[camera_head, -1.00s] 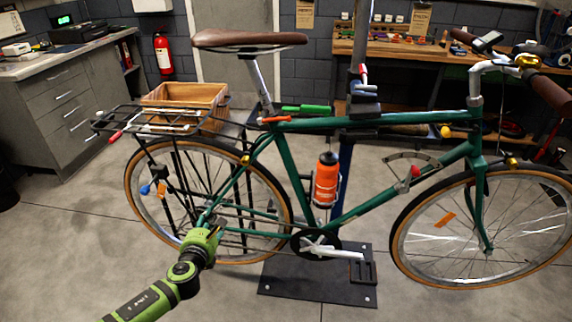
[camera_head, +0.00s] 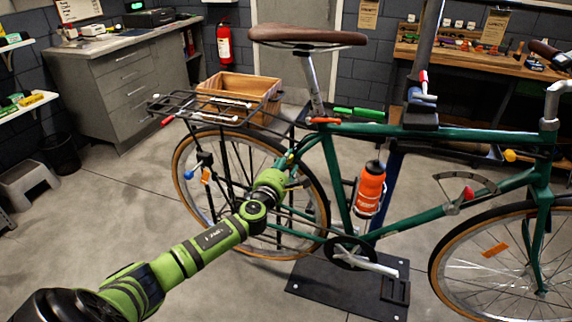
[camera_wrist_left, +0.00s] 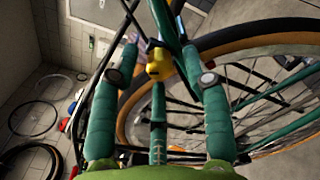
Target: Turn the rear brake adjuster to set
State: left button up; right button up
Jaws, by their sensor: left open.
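A green bicycle (camera_head: 400,228) stands on a repair stand in the head view. A small yellow part, which looks like the rear brake adjuster (camera_head: 290,159), sits on the seat stay by the rear wheel. My left gripper (camera_head: 293,181) is beside the rear wheel, close to the yellow part. In the left wrist view the green fingers of my left gripper (camera_wrist_left: 160,52) are spread apart. The yellow adjuster (camera_wrist_left: 158,67) shows between them near the fingertips, and no contact with either finger is visible. My right gripper is in neither view.
The rear wheel (camera_head: 184,200) and black rack (camera_head: 200,108) are close to my left arm. An orange bottle (camera_head: 370,188) is on the frame. The stand's base plate (camera_head: 330,290) lies on the floor. Open floor (camera_head: 110,215) is at the left.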

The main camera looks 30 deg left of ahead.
pick_arm(q)
grip_shut()
jog(key=shift+n, duration=0.4)
